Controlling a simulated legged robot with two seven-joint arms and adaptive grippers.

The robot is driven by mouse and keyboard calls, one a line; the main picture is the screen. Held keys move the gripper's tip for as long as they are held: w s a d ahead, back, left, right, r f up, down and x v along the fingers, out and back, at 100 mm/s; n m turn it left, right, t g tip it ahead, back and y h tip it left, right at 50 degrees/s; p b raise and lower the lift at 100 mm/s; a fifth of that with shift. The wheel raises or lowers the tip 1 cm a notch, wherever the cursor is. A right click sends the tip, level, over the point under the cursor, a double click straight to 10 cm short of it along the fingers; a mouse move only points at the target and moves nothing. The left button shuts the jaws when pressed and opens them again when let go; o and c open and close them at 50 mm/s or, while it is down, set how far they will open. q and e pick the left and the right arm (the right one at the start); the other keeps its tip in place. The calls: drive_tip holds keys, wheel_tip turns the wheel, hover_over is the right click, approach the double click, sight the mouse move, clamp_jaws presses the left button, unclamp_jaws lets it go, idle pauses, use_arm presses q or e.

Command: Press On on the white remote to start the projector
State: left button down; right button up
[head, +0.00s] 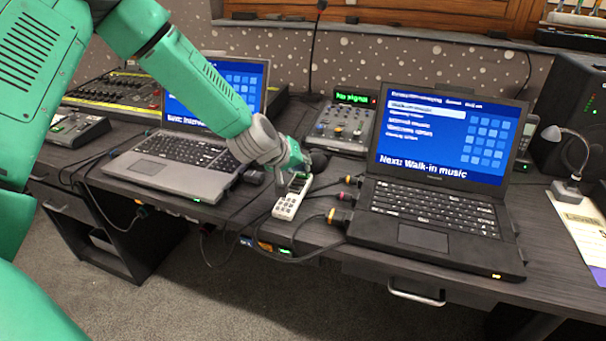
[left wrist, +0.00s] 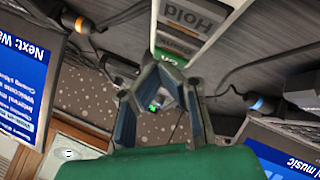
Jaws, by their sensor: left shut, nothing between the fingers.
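The white remote (head: 288,206) lies on the desk between the two laptops, its keypad facing up. My left gripper (head: 283,180) is shut and empty, over the remote's far end in the head view, and partly hides it. My right gripper is not in view.
A grey laptop (head: 170,164) stands left and a black laptop (head: 440,215) right, both with blue screens. A small mixer (head: 340,125) stands behind the remote. Cables with coloured plugs (head: 340,217) lie just right of it. The desk's front edge is close.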

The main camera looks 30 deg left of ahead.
use_arm(q)
drive_tip(key=shift+r+p, duration=0.55)
drive_tip(key=shift+r, duration=0.1)
wheel_tip(320, 180, up, 5)
drive_tip(key=p, duration=0.4)
drive_tip(key=shift+r+p, duration=0.1)
drive_tip(key=shift+p, duration=0.25)
idle(0.6)
